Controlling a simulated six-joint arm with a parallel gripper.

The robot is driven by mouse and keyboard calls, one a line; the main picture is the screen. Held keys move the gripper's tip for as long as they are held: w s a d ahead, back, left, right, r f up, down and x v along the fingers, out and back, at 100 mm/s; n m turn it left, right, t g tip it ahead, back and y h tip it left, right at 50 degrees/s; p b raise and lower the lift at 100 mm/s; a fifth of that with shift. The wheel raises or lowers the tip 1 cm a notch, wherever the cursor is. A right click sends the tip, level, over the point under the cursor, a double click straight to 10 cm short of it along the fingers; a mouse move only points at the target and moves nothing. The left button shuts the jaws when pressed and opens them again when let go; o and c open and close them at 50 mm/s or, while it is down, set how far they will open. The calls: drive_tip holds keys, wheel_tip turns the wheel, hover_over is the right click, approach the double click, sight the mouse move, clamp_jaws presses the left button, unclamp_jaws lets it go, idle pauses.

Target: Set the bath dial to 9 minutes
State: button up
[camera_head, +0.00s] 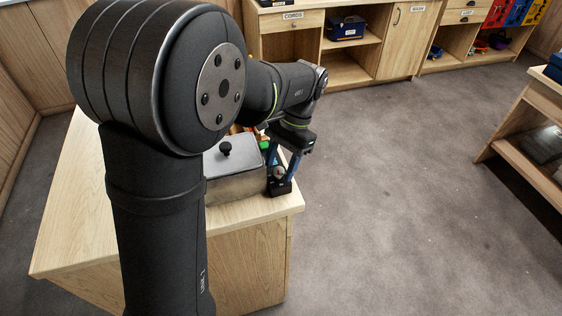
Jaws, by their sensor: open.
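The bath looks to be the box with a grey lid (240,156) and a black lid knob (225,148), on the near wooden counter. My gripper (280,176) points down at the bath's right end, near the counter's right edge. Its blue-sided fingers are apart. A small rounded part shows between them, just above a dark block at the fingertips. I cannot tell if this part is the dial, or whether the fingers touch it. No dial marks or minute setting can be read. My arm hides the bath's left side.
The wooden counter top (75,225) is bare at left. Small coloured items behind the bath are partly hidden by my arm. Labelled cabinets (403,40) with a blue bin (346,29) stand at the back. A shelf unit (530,110) stands at right. Open grey floor lies between.

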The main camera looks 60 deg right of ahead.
drive_tip(key=shift+c, duration=0.2)
drive_tip(key=c, duration=1)
drive_tip(key=shift+o, duration=0.2)
